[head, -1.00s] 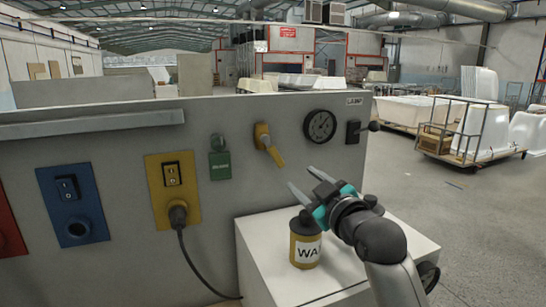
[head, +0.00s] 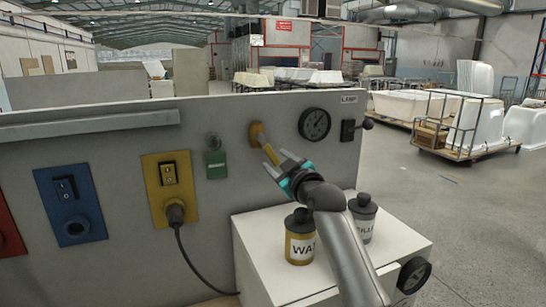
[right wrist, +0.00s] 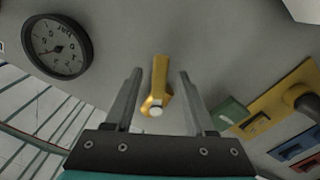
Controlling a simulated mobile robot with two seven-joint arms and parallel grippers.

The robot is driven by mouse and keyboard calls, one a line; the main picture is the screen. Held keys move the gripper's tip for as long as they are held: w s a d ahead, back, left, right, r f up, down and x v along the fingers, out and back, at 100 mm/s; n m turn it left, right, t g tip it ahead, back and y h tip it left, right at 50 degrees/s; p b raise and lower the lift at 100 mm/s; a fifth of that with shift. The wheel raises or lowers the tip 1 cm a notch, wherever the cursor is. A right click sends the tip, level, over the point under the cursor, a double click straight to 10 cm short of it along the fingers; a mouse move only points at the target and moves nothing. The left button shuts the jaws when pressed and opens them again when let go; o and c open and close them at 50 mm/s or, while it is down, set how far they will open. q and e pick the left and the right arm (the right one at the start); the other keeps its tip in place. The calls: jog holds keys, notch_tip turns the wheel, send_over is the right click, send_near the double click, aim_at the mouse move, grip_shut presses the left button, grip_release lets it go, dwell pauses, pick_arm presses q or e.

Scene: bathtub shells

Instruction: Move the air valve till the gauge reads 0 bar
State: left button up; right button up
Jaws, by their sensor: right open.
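The air valve is a yellow lever (head: 257,134) on the grey panel, slanting down and to the right. The round black-rimmed gauge (head: 314,124) is to its right; its needle is too small to read surely. My right gripper (head: 273,158) is open at the lever's lower end. In the right wrist view the lever (right wrist: 160,75) lies between the two spread fingers (right wrist: 160,98), with a visible gap on each side. The gauge also shows there at upper left (right wrist: 60,47). My left gripper is out of view.
A black-handled lamp switch (head: 348,131) is right of the gauge. A green box (head: 216,165) and a yellow socket plate (head: 153,185) with a cable are to the left. A yellow bottle (head: 300,246) and a grey bottle (head: 366,207) stand on the white cabinet (head: 262,262) below.

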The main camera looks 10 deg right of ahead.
aim_at(274, 159)
jog(key=shift+w+a, duration=0.15)
jog(key=shift+w, duration=0.65)
jog(key=shift+w+a, duration=0.15)
jog(key=shift+w, duration=0.6)
grip_shut()
dwell(0.5)
